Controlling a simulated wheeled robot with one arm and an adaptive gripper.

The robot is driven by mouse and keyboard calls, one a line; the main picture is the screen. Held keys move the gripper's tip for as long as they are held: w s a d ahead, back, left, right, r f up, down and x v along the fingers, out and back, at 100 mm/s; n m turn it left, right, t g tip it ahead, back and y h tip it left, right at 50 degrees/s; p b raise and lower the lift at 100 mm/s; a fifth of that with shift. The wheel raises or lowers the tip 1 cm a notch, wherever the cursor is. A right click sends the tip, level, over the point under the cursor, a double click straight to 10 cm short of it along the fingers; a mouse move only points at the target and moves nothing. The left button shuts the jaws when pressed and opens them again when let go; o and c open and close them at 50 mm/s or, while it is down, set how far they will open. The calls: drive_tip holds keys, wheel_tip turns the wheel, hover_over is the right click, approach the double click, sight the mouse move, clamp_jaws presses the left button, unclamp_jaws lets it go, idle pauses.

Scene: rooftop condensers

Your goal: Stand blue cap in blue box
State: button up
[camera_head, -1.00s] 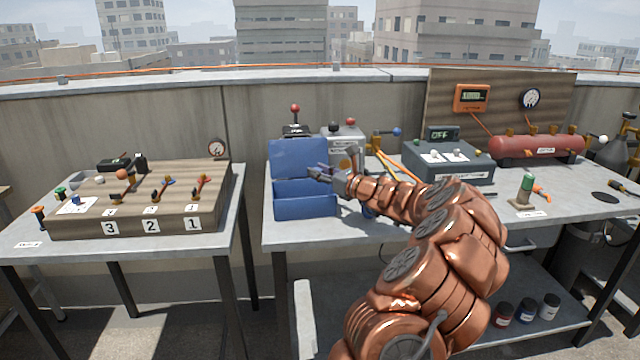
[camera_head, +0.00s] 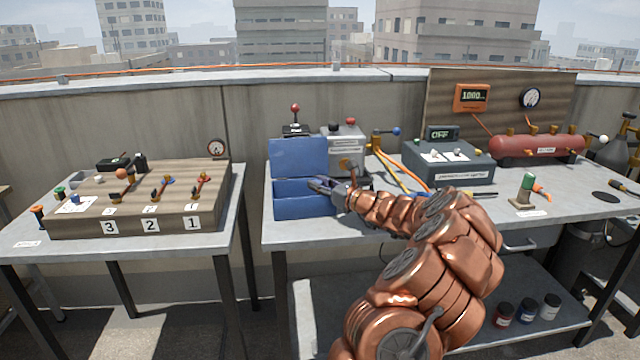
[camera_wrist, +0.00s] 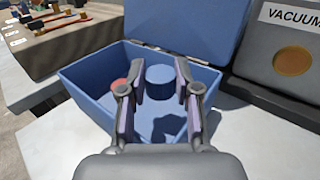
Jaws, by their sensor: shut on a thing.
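The blue box (camera_head: 303,208) stands on the right-hand table with its lid raised at the back. It also shows in the wrist view (camera_wrist: 88,102), open toward me. The blue cap (camera_wrist: 160,80), a short round cylinder, is between my fingertips, within the box's walls. My gripper (camera_wrist: 160,72) is shut on it; in the head view my gripper (camera_head: 318,186) is at the box opening. The cap looks upright, but I cannot tell whether it touches the box floor. A round red thing (camera_wrist: 118,85) is in the box, partly hidden behind the left finger.
A vacuum unit (camera_wrist: 285,60) stands right of the box, close to the raised lid. A grey control box (camera_head: 448,165) is farther right. A wooden panel with numbered stations (camera_head: 150,205) stands on the left table. Bare tabletop lies before the box.

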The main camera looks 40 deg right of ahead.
drive_tip(key=shift+f, duration=0.35)
drive_tip(key=o, duration=0.8)
drive_tip(key=shift+f, duration=0.2)
drive_tip(key=shift+o, duration=0.2)
drive_tip(key=shift+a+f, duration=0.1)
drive_tip(key=shift+r, duration=0.55)
drive_tip(key=s, duration=0.8)
drive_tip(key=s+r, duration=0.1)
drive_tip(key=s, duration=0.3)
drive_tip(key=shift+d+p, duration=0.3)
drive_tip(key=shift+d, duration=0.05)
